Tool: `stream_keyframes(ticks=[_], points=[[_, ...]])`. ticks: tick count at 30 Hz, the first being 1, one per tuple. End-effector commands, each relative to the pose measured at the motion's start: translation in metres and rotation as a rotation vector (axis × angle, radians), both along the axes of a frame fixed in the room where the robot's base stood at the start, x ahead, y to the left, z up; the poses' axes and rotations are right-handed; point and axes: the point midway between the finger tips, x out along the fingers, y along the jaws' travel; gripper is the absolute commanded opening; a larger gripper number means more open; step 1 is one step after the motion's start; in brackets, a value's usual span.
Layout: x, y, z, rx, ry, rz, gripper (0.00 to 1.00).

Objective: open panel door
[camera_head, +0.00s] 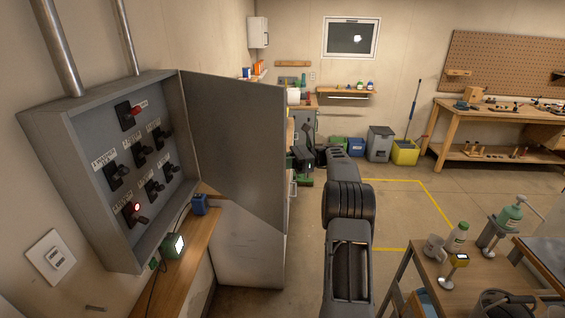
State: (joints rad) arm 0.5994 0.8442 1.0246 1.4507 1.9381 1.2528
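The grey electrical panel box (155,255) is mounted on the left wall, with several black switches and labels inside. Its door (235,135) is hinged on the box's right side and stands wide open, swung out to the right. A red light shows on the lower left switch (135,212) and red on the top switch (128,115). My dark arm rises from the bottom centre, right of the door and apart from it in the picture. My gripper (303,160) seems to be at its far end, small and dark against clutter; its fingers are not clear.
A wooden shelf (197,255) below the panel holds a lit green lamp (172,246) and a blue box (199,204). A cart (420,262) with bottles stands at the right. Bins (379,143) and a workbench (480,112) stand at the back. Open floor lies between.

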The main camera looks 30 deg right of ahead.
Motion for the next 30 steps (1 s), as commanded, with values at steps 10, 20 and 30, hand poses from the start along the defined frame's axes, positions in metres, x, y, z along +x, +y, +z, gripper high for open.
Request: stream_keyframes(ticks=[10, 20, 30], points=[[0.0017, 0.0004, 0.0001, 0.004, 0.005, 0.007, 0.0], [0.0014, -0.0004, 0.0005, 0.003, 0.003, 0.005, 0.34], [0.0012, -0.0024, 0.0004, 0.002, 0.0, 0.005, 0.39]])
